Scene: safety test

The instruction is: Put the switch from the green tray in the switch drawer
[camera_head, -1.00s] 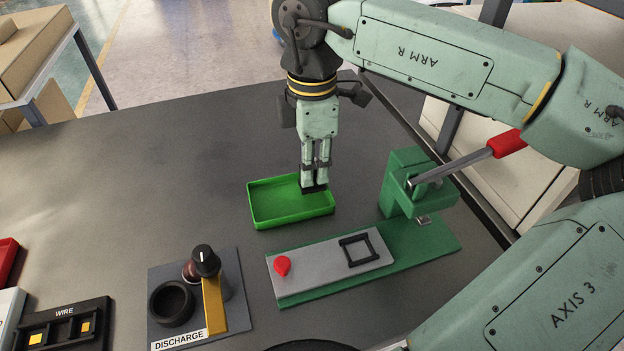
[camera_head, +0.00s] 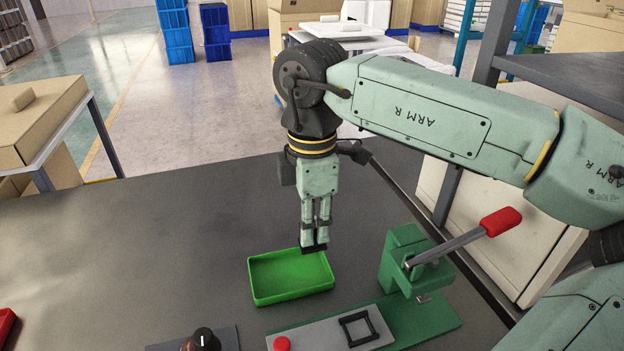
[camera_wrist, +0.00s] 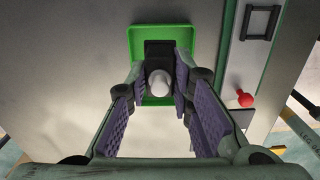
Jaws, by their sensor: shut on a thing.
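My gripper (camera_head: 314,247) points straight down over the back right part of the green tray (camera_head: 262,285). It is shut on the switch, a black block with a white rounded knob. In the wrist view the switch (camera_wrist: 159,48) sits between the purple finger pads, with the tray (camera_wrist: 135,68) behind it. In the head view only a dark piece of the switch shows at the fingertips. It appears slightly above the tray. The switch drawer is not seen in these frames.
A green press (camera_head: 400,262) with a red-handled lever stands right of the tray. In front lies a grey plate (camera_head: 322,335) with a black square frame (camera_head: 358,328) and a red knob (camera_head: 282,343). A black knob (camera_head: 206,339) shows at the bottom.

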